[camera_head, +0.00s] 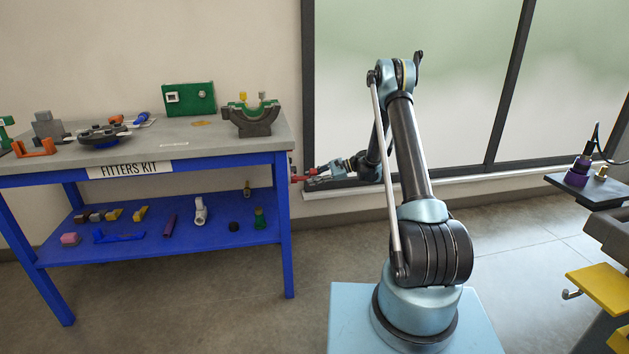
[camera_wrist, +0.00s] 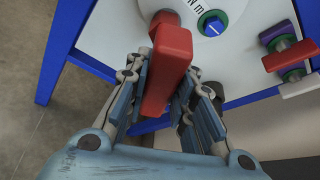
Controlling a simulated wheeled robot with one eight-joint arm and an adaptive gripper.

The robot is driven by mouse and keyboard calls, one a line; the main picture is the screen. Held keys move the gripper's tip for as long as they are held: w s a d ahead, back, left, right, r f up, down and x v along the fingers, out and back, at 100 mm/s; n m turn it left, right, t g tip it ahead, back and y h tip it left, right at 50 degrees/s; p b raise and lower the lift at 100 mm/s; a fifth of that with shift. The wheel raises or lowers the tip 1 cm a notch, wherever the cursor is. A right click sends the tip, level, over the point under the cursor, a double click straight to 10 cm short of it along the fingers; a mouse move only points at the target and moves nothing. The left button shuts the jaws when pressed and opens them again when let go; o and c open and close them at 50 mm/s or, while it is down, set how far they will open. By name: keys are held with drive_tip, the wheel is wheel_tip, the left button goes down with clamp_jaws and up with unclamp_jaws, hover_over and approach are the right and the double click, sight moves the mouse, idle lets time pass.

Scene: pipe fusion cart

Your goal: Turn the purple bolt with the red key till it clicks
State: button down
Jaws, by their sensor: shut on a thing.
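My gripper (camera_wrist: 165,95) is shut on the red key (camera_wrist: 170,65), a thick red bar between its fingers. In the head view my gripper (camera_head: 318,171) is low beside the right end of the blue bench, with the red key (camera_head: 298,179) at its tip. The key points at a white round panel; whether its far end touches anything is hidden. A purple part (camera_wrist: 277,35) shows at the upper right of the wrist view, apart from the held key. I cannot tell whether it is the purple bolt.
The white panel (camera_wrist: 112,38) carries a blue knob (camera_wrist: 212,23) with a green ring. Another red bar (camera_wrist: 290,56) is at the right. The blue bench (camera_head: 288,235) is close by. A cart shelf (camera_head: 562,184) at far right bears another purple part (camera_head: 577,178).

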drive_tip(key=shift+a, duration=0.25)
drive_tip(key=shift+m+g+h, duration=0.3)
drive_tip(key=shift+m+g, duration=0.4)
drive_tip(key=shift+m, duration=0.3)
drive_tip(key=shift+m+g+h, duration=0.3)
drive_tip(key=shift+m+g, duration=0.3)
drive_tip(key=shift+m, duration=0.4)
drive_tip(key=shift+m+g, duration=0.3)
drive_tip(key=shift+g, duration=0.1)
drive_tip(key=shift+m+g, duration=0.3)
drive_tip(key=shift+m, duration=0.4)
